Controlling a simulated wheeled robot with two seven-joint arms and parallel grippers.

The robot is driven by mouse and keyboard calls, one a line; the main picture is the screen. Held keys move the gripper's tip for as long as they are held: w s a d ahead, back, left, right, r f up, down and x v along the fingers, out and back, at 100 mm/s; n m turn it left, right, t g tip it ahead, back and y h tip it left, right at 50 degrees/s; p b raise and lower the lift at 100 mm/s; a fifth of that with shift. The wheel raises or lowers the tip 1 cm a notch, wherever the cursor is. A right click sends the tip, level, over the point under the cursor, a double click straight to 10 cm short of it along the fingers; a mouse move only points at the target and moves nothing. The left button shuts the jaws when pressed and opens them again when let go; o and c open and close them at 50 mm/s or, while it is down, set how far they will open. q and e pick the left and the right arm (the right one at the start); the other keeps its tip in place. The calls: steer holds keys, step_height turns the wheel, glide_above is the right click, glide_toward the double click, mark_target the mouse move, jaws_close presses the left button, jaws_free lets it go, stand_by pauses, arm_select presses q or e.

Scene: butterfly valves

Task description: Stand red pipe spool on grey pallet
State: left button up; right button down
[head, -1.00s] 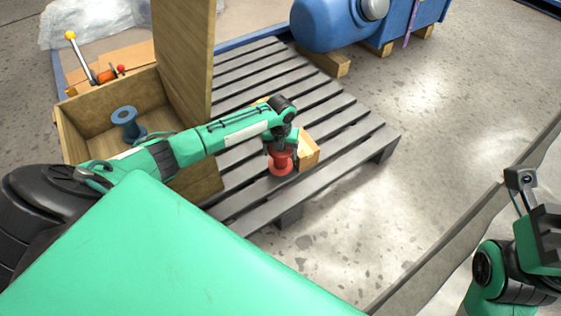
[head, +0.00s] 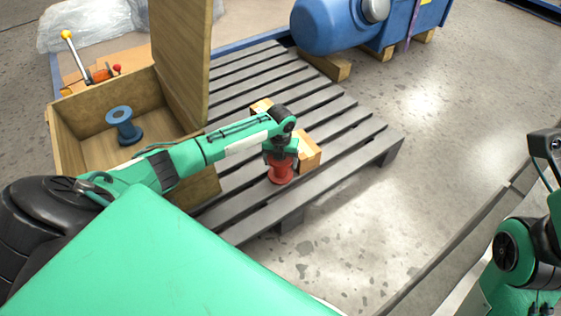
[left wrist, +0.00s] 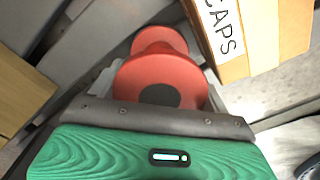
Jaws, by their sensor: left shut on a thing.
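The red pipe spool (head: 281,171) is upright at the near edge of the grey pallet (head: 350,105). In the head view its lower flange looks level with the slats; I cannot tell whether it touches them. My left gripper (head: 281,157) is above it and shut on its upper part. In the left wrist view the red spool (left wrist: 162,80) sits between the fingers, its near flange and dark bore facing the camera. The gripper hides part of the spool. My right arm shows at the right edge, but its fingertips do not show clearly.
A cardboard box (head: 309,155) labelled CAPS stands close beside the spool. A wooden crate (head: 90,92) with a raised lid holds a blue spool (head: 123,125). A blue tank (head: 333,24) is behind. The pallet's right part is clear.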

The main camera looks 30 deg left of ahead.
arm_select(q)
steer(key=shift+f, duration=0.1)
steer(key=o, duration=1.1)
